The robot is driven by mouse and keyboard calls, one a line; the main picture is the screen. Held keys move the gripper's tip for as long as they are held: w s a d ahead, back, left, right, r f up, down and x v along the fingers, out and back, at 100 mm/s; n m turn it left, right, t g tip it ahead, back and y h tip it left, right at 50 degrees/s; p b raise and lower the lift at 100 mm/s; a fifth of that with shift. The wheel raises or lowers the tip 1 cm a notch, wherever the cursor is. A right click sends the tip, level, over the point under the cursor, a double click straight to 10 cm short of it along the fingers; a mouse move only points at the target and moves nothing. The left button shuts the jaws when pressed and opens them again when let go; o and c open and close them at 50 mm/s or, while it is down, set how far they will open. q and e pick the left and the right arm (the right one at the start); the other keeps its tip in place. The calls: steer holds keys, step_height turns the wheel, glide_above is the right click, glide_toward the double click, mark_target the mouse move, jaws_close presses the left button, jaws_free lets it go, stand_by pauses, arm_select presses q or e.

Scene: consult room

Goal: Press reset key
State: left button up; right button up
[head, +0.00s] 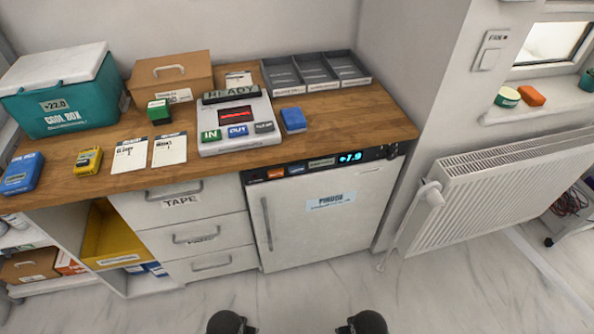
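A white logger unit (238,125) sits on the wooden counter, with a "READY" sign, a dark window with a red line, a green IN key (210,135), a blue OUT key (238,130) and a dark grey key (264,127) whose label is too small to read. The white fridge (318,210) below has a dark front strip with an orange key (275,173), a blue key (297,168), a grey-green key (321,162) and a lit display (350,157) reading about +7.9. I cannot tell which key is marked reset. No fingers of either gripper show.
The wooden counter (345,118) also holds a teal cool box (60,105), a cardboard box (170,73), a grey divided tray (314,75), cards, and small blue, yellow and green items. A radiator (500,195) stands at the right. The floor before the fridge is clear.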

arm_select(q)
jaws_close()
stand_by(1.4)
